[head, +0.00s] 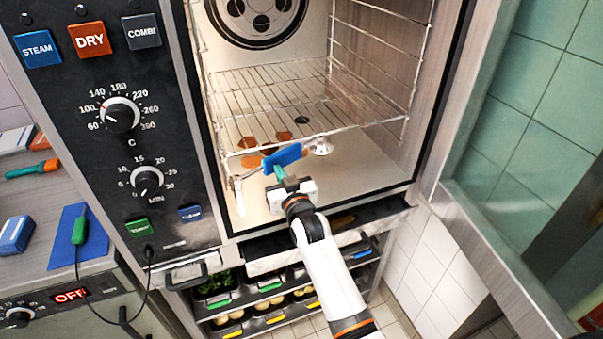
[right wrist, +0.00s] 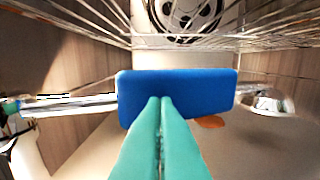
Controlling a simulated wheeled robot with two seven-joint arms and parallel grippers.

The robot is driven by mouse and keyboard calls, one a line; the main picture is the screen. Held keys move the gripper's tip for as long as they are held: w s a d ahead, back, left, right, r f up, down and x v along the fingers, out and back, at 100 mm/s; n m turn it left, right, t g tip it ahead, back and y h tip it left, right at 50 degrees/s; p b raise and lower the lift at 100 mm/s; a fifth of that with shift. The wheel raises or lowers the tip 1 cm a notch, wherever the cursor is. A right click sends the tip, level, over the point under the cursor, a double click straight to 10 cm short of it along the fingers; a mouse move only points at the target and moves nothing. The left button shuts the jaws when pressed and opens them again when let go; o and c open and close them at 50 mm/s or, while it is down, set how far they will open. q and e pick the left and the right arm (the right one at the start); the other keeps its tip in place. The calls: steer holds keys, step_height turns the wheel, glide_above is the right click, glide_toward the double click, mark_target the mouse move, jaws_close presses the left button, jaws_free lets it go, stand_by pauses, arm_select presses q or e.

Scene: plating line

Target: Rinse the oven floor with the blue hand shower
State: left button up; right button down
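The blue hand shower (head: 283,157) is inside the open oven, low over the front of the oven floor (head: 345,165). Its chrome head (head: 320,146) points right and a metal hose end (head: 238,185) is at its left. My right gripper (head: 281,176) reaches in from the front with its teal fingers shut on the blue grip; the right wrist view shows the grip (right wrist: 178,92) across the fingertips. Orange-brown stains (head: 248,161) lie on the floor near the shower, and one shows in the right wrist view (right wrist: 210,122). No water is visible. My left gripper is not in view.
A wire rack (head: 270,90) spans the oven just above the shower. The oven door (head: 500,220) stands open at the right. A drain hole (head: 302,120) is farther back. Below are shelves with food trays (head: 235,300).

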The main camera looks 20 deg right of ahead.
steer(key=shift+w+b, duration=1.15)
steer(key=shift+w, duration=0.9)
steer(key=shift+w+a+f+b, duration=0.1)
steer(key=shift+w+b, duration=1.35)
steer(key=shift+w, duration=0.6)
steer(key=shift+s+p, duration=0.7)
steer(key=shift+p, duration=0.35)
steer(key=p, duration=1.4)
glide_toward(276, 162)
steer(key=shift+s+f, duration=0.7)
steer(key=shift+s, duration=3.85)
